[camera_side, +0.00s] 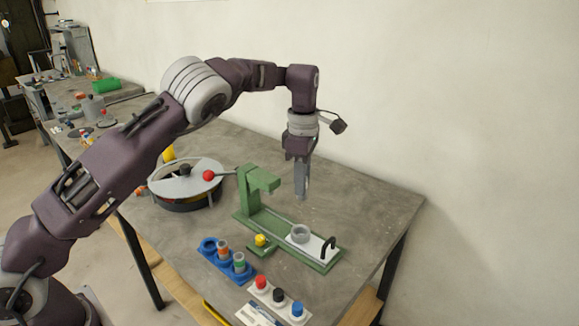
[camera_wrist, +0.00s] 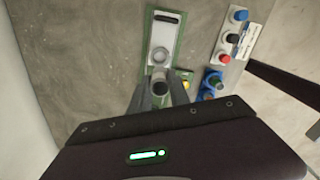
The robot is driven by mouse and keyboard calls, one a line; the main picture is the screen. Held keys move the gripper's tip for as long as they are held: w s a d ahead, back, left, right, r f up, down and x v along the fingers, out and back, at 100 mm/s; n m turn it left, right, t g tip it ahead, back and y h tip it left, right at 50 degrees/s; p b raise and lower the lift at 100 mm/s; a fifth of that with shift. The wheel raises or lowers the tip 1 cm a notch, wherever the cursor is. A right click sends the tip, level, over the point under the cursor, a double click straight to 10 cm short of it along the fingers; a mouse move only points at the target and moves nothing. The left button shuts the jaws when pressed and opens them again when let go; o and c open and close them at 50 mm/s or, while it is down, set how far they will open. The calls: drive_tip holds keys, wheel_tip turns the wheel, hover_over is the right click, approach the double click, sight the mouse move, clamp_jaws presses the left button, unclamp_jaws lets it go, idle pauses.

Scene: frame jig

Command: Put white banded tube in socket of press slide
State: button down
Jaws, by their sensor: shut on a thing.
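My gripper (camera_side: 301,194) hangs over the table behind the press slide, pointing down and shut on a tube. In the wrist view the tube shows as a grey round end (camera_wrist: 159,89) between the fingers; its bands cannot be made out, and in the side view the fingers hide it. The press slide (camera_side: 318,245) is a pale plate on a green base, with a black handle at its right end. Its socket, a grey ring (camera_side: 300,233), looks empty and stands apart from the tube. It also shows in the wrist view (camera_wrist: 160,55), just beyond the fingertips.
The green press (camera_side: 259,185) stands left of the slide, its red-knobbed lever reaching over a round turntable (camera_side: 185,180). A blue rack (camera_side: 214,256) holds two banded tubes and one empty hole. Red, black and blue buttons stand in front. The table right of the slide is clear.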

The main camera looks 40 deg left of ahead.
wheel_tip(320, 180, down, 10)
drive_tip(key=shift+r, duration=0.1)
idle(0.4)
idle(1.0)
drive_tip(key=shift+f, duration=1.5)
drive_tip(key=c, duration=1)
unclamp_jaws()
drive_tip(key=shift+r, duration=0.75)
